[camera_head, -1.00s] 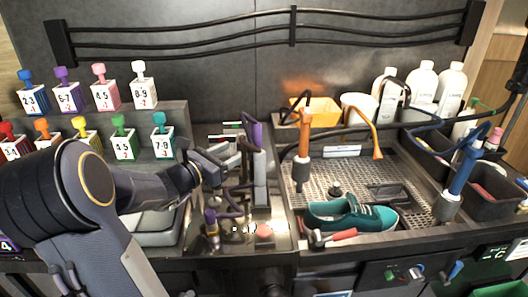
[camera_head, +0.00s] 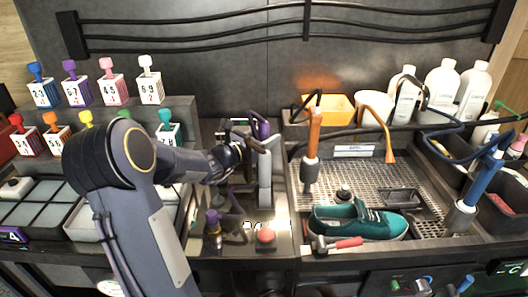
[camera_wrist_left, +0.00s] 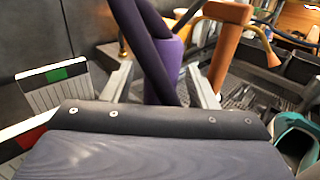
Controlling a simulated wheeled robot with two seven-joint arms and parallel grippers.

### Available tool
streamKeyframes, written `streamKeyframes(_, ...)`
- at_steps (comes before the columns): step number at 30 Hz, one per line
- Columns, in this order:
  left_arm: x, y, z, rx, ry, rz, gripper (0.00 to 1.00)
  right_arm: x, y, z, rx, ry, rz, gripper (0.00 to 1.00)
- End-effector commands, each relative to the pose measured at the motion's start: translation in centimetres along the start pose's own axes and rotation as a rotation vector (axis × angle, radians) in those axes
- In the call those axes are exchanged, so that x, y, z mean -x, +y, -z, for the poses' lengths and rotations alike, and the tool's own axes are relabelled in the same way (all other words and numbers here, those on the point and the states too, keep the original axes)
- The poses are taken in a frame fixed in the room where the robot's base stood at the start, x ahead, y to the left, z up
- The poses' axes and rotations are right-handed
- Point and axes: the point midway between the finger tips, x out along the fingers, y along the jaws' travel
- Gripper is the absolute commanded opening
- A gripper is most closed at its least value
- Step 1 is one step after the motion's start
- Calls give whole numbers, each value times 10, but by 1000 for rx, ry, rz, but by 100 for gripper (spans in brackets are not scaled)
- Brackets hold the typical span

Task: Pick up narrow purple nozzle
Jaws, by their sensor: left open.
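The narrow purple nozzle (camera_head: 263,129) is upright near the top of a grey post, left of the orange nozzle, and is partly hidden by my left gripper in the head view. In the left wrist view, its purple body (camera_wrist_left: 164,68) and a dark purple hose are between my two open fingers. My left gripper (camera_head: 254,140) is at the nozzle's height; the fingers (camera_wrist_left: 162,86) lie either side of it, and I cannot tell whether they touch it. My right gripper is not in view.
The orange nozzle (camera_head: 313,135) stands close to the right. A teal sneaker (camera_head: 358,222) lies on the metal grate, with a red-handled brush (camera_head: 340,243) before it. A smaller purple-topped fitting (camera_head: 212,217) and a red button (camera_head: 265,236) are below the gripper. Numbered boxes (camera_head: 45,94) fill the left shelf.

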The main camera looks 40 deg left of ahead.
Motion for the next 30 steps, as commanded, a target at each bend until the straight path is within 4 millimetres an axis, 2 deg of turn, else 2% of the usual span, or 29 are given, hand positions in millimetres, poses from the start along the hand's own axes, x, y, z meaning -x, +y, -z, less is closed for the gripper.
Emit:
streamKeyframes(4,0,0,0,0,0,0,53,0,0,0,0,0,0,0)
streamKeyframes(5,0,0,0,0,0,0,50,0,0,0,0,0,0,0)
streamKeyframes(16,0,0,0,0,0,0,2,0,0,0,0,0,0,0)
streamKeyframes(26,0,0,-2,-2,-2,0,0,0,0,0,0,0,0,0)
streamKeyframes(30,0,0,-18,-5,-5,1,0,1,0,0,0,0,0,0)
